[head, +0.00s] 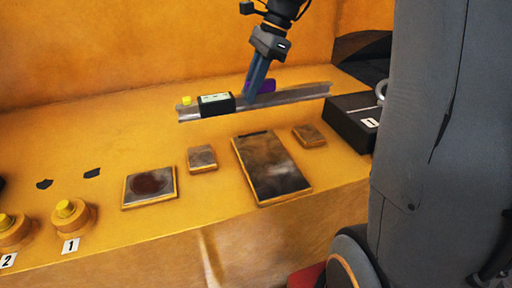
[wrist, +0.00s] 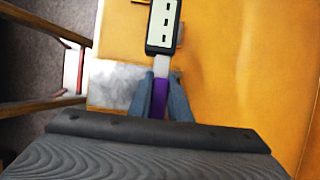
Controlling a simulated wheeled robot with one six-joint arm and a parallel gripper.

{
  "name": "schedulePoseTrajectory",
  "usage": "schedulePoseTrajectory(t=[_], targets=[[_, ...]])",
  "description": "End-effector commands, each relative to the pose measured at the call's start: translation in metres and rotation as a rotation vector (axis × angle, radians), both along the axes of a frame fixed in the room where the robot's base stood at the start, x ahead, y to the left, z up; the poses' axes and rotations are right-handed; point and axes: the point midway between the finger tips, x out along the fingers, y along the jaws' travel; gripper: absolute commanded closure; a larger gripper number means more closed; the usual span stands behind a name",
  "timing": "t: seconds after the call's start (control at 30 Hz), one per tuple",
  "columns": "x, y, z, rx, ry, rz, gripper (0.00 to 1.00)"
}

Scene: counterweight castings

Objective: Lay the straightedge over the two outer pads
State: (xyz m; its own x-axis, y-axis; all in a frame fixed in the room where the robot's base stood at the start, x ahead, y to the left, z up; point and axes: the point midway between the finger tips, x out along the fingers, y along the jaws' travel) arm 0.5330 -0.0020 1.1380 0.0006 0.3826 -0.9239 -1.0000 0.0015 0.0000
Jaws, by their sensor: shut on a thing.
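The straightedge (head: 305,93) is a long grey metal bar with a purple grip, a black box with a pale display and a yellow knob at its left end. My gripper (head: 254,98) is shut on the purple grip, which shows between the fingers in the wrist view (wrist: 159,98). In the head view the bar appears behind the pads, apart from them; its exact height is unclear. Two small grey pads, left (head: 202,158) and right (head: 309,135), flank a larger dark pad (head: 272,170) on the yellow casting. Another pad (head: 150,187) with a reddish-brown round stain lies further left.
A black block (head: 350,124) with a white label stands close to the bar's right end. Yellow-topped knobs labelled 1 (head: 69,213) and 2 (head: 8,226) stand at the left. The casting's front edge drops away below the pads, and an orange wall (head: 120,45) rises behind.

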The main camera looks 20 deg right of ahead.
Motion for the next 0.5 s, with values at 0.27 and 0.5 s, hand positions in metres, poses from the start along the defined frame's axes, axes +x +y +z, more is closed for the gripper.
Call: schedulePoseTrajectory(t=[0.27,0.5], targets=[[0.009,0.000,-0.030,0.000,-0.001,0.000,1.00],[0.008,0.000,-0.056,0.001,0.004,0.001,1.00]])
